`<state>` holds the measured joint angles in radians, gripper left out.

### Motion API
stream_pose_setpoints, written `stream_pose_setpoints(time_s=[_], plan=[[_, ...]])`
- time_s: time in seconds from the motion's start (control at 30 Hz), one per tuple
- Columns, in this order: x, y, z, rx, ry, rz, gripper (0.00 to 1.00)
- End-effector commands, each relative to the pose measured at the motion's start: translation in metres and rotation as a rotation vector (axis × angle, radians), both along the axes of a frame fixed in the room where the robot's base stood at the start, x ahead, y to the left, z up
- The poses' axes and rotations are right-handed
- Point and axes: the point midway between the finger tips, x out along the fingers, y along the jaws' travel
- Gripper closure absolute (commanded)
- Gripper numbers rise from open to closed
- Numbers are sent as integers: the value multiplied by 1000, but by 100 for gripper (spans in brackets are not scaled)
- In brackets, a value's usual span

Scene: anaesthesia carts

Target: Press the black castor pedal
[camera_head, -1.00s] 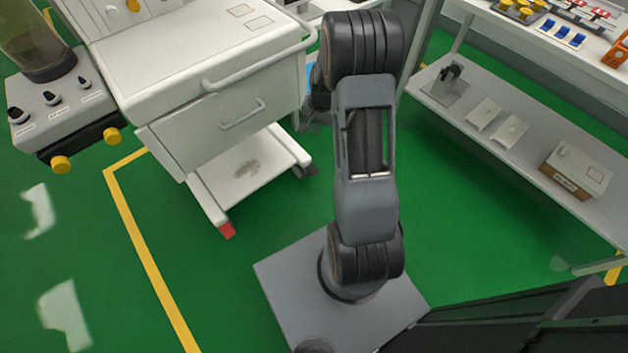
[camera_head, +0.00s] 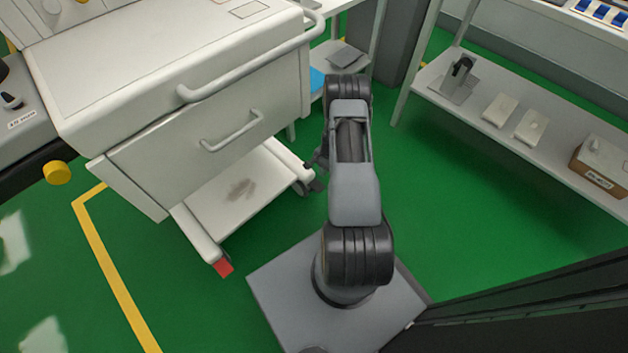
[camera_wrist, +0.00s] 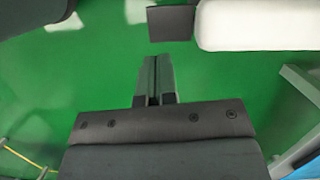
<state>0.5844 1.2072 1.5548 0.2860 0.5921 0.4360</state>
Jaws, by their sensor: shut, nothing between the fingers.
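The black castor pedal (camera_wrist: 171,23) shows in the wrist view as a dark square at the end of a white cart leg (camera_wrist: 253,24). My gripper (camera_wrist: 152,60) is shut and empty, with its fingertips just short of the pedal in the picture, a little to its left. Green floor shows between them, and I see no contact. In the head view, my gripper is low beside the cart's right front castor (camera_head: 303,186), partly hidden by my arm. The pedal is hard to tell apart from the dark gripper there.
The white cart (camera_head: 200,145) stands at left, with a red pedal (camera_head: 222,268) on its left front leg. A shelf unit (camera_head: 480,125) holding small boxes stands at right.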

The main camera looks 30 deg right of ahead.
Motion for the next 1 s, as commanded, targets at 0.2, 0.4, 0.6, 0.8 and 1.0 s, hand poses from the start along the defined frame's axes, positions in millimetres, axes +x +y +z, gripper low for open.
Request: stream_pose_setpoints(time_s=[0.2,0.4,0.6,0.8,1.0], plan=[[-3,-6,0,1,0,-16,100],[-5,-8,-1,1,0,-21,100],[-5,-6,-7,1,1,-17,100],[-5,-1,-23,3,2,-16,100],[-7,4,-44,1,1,-14,100]])
